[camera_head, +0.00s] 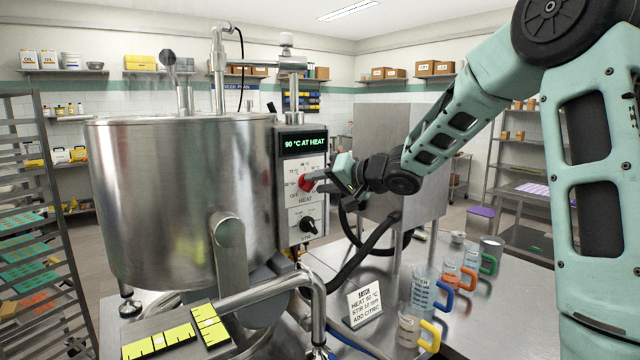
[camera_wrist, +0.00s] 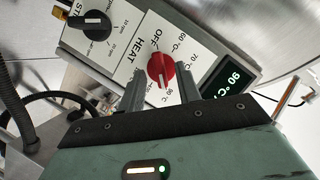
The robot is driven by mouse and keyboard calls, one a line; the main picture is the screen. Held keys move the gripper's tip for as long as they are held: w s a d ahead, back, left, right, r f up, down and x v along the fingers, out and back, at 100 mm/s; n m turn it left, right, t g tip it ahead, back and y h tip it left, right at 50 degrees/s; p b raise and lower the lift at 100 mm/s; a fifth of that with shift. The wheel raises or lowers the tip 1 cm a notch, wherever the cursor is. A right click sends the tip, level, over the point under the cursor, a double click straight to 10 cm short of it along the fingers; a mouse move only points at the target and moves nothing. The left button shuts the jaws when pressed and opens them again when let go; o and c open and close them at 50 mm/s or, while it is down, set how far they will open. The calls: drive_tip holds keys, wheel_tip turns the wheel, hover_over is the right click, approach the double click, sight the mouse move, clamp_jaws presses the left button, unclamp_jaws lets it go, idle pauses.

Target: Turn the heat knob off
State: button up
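The red heat knob (camera_head: 305,183) sits on the white HEAT panel of the control box, beside the steel kettle (camera_head: 180,200). The display (camera_head: 305,143) above it reads "90 °C AT HEAT". In the wrist view the red knob (camera_wrist: 161,70) has a white pointer line aimed down, away from the OFF label (camera_wrist: 153,37). My gripper (camera_head: 322,181) is at the panel, in front of the knob. In the wrist view my gripper (camera_wrist: 160,76) is open, one finger on each side of the knob, with narrow gaps seeming to show. Contact is hard to tell.
A black stir knob (camera_head: 308,225) is below the heat knob; it also shows in the wrist view (camera_wrist: 92,24). A batch card (camera_head: 364,303) and jugs with coloured handles (camera_head: 425,288) stand on the steel table. A tray rack (camera_head: 40,230) is at left.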

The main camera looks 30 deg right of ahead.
drive_tip(key=shift+w+a, duration=0.15)
drive_tip(key=shift+w, duration=0.05)
clamp_jaws()
